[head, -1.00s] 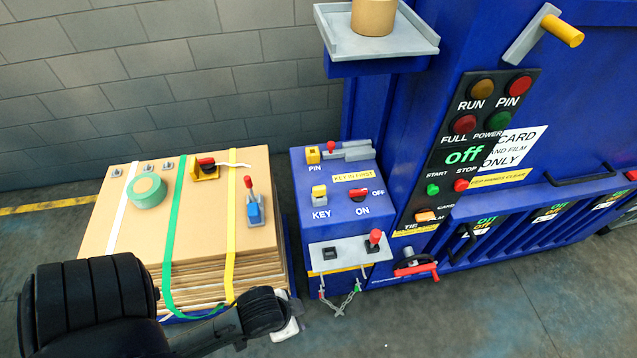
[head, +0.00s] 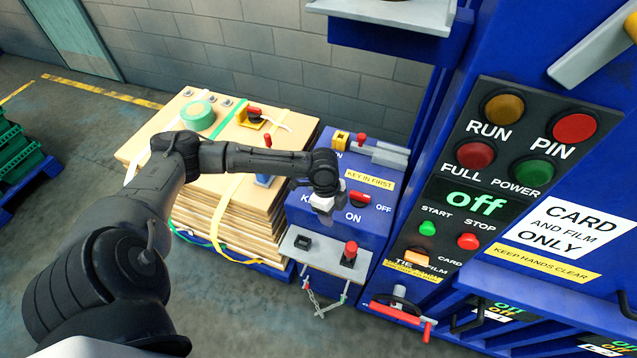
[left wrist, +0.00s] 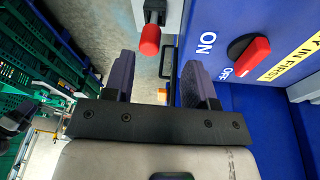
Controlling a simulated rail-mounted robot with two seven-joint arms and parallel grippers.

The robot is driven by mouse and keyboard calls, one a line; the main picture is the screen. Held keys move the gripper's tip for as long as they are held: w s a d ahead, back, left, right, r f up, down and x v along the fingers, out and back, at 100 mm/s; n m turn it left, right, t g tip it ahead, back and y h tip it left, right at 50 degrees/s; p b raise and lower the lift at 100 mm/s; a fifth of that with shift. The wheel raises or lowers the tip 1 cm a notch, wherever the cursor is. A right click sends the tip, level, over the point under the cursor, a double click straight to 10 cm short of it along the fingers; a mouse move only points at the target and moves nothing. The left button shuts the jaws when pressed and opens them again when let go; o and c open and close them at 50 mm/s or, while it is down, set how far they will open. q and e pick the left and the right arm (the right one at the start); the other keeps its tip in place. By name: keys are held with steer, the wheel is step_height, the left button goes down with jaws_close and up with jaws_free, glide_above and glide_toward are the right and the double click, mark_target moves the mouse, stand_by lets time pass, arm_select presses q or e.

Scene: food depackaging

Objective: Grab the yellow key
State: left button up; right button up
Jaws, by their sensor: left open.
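My left gripper (head: 320,204) hangs over the KEY position on the blue control box (head: 370,222). In the left wrist view the gripper (left wrist: 158,78) has its two dark fingers apart, with nothing seen held between them. The yellow key at the KEY label is hidden behind my gripper in the head view, and I cannot make it out for sure in the left wrist view. Contact with it cannot be told. My right gripper is not in view.
A red ON/OFF switch (head: 360,200) sits just right of my gripper. A red-topped lever (head: 350,252) stands on the grey shelf (head: 322,260) below. A yellow PIN block (head: 341,138) is behind. Strapped cardboard (head: 225,197) lies left; the tall machine panel (head: 455,180) stands right.

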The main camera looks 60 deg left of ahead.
arm_select(q)
steer(key=w+a+r+n+t+b, duration=0.1)
steer(key=a+r, duration=0.3)
steer(key=a, duration=0.5)
steer(key=w+a+r+n+t+b, duration=0.1)
steer(key=a+r+n, duration=0.1)
steer(key=a+r, duration=0.5)
steer(key=x, duration=0.3)
steer(key=a+x, duration=0.1)
steer(key=x, duration=0.2)
steer(key=a+p+x, duration=0.1)
steer(key=x, duration=0.2)
steer(key=shift+s+f, duration=0.1)
steer(key=shift+f, duration=0.55)
steer(key=x, duration=0.1)
steer(key=p+x, duration=0.1)
steer(key=x, duration=0.1)
steer(key=shift+s+d+f, duration=0.1)
steer(key=shift+s+f, duration=0.05)
steer(key=shift+f, duration=0.2)
steer(key=shift+d+f, duration=0.1)
steer(key=shift+f, duration=0.65)
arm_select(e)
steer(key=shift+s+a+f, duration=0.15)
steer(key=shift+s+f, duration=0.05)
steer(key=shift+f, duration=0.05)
arm_select(q)
steer(key=shift+c, duration=0.5)
steer(key=c, duration=0.6)
jaws_close()
